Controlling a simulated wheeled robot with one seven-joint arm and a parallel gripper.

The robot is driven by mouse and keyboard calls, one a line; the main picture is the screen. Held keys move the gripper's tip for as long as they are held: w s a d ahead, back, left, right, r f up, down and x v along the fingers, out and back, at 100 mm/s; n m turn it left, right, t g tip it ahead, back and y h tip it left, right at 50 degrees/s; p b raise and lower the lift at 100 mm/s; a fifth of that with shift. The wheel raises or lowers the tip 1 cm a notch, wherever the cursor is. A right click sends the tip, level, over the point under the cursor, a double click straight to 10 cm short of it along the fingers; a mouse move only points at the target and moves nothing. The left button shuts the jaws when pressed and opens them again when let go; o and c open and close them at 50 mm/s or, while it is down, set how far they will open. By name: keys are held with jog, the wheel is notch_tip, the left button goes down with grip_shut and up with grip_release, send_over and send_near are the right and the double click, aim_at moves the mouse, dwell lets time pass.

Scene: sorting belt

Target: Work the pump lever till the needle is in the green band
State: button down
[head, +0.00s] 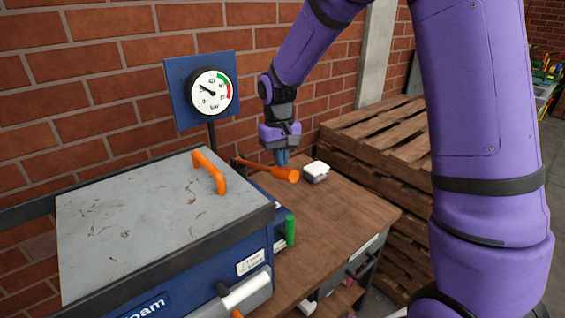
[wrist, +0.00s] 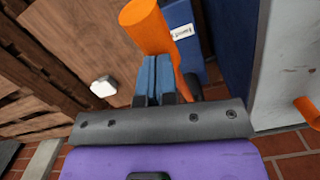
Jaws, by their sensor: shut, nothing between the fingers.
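The pump lever (head: 268,170) is an orange bar with a thick round end, lying nearly level above the wooden bench in the head view. It also shows at the top of the wrist view (wrist: 148,27). My gripper (head: 282,160) points down at the lever's free end. Its blue fingers (wrist: 153,72) are shut with nothing between them. The fingertips overlap the lever in the wrist view; I cannot tell whether they touch it. The round gauge (head: 210,95) on a blue board has its needle pointing to the upper left, outside the green band at the upper right.
A blue machine with a grey lid (head: 150,215) and an orange handle (head: 211,170) stands at the left. A small white box (head: 315,172) sits on the bench (head: 345,205) right of the lever. Wooden pallets (head: 385,140) are stacked behind, against a brick wall.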

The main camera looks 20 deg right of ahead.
jog(key=shift+f, duration=1.25)
jog(key=shift+w+a+r, duration=0.1)
jog(key=shift+w+r, duration=0.15)
jog(key=shift+w, duration=0.5)
jog(key=shift+w+a+r, duration=0.1)
jog(key=shift+w+r, duration=0.15)
jog(key=shift+w, duration=0.5)
notch_tip(320, 180, up, 11)
jog(key=w, duration=0.1)
jog(key=shift+f, duration=0.1)
